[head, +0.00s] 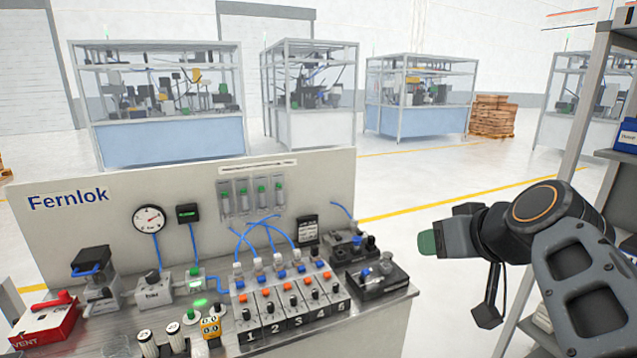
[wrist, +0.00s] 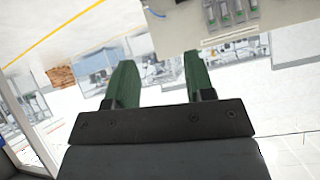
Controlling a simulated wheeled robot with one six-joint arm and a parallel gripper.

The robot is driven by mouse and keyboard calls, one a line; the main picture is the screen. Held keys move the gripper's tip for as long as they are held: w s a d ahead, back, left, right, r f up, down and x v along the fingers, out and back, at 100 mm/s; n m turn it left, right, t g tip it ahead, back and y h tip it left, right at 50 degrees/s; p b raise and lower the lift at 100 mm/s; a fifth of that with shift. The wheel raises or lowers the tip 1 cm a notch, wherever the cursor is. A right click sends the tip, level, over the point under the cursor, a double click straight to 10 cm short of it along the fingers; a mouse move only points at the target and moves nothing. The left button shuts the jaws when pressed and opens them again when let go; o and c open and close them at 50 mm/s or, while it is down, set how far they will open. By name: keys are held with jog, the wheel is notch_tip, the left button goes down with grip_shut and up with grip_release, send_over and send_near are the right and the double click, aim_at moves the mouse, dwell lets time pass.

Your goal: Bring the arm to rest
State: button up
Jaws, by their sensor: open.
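My gripper (head: 428,243) is raised at the right in the head view, its green fingertips pointing left, to the right of the Fernlok bench (head: 300,160). In the wrist view my gripper (wrist: 157,85) shows two green fingers spread apart with nothing between them. It touches nothing that I can see. The wrist view is tilted, with part of the bench panel (wrist: 218,45) at its top right.
The bench carries a numbered valve block (head: 292,318), a gauge (head: 149,219), a red box (head: 45,325) and small fittings. A grey shelf rack (head: 585,110) stands close on the right, beside my arm. Open floor (head: 420,200) lies behind the gripper.

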jog(key=s+a+f+g+h+p, duration=0.1)
jog(key=s+a+f+g+p, duration=0.1)
jog(key=f, duration=0.7)
jog(key=s+a+f+m+g+h+p, duration=0.1)
jog(key=s+f+g, duration=0.3)
jog(key=f, duration=0.6)
jog(key=shift+s+a+h+p, duration=0.55)
jog(key=shift+s+p, duration=0.25)
jog(key=shift+s, duration=0.3)
jog(key=shift+d+f, duration=0.1)
jog(key=shift+c, duration=0.6)
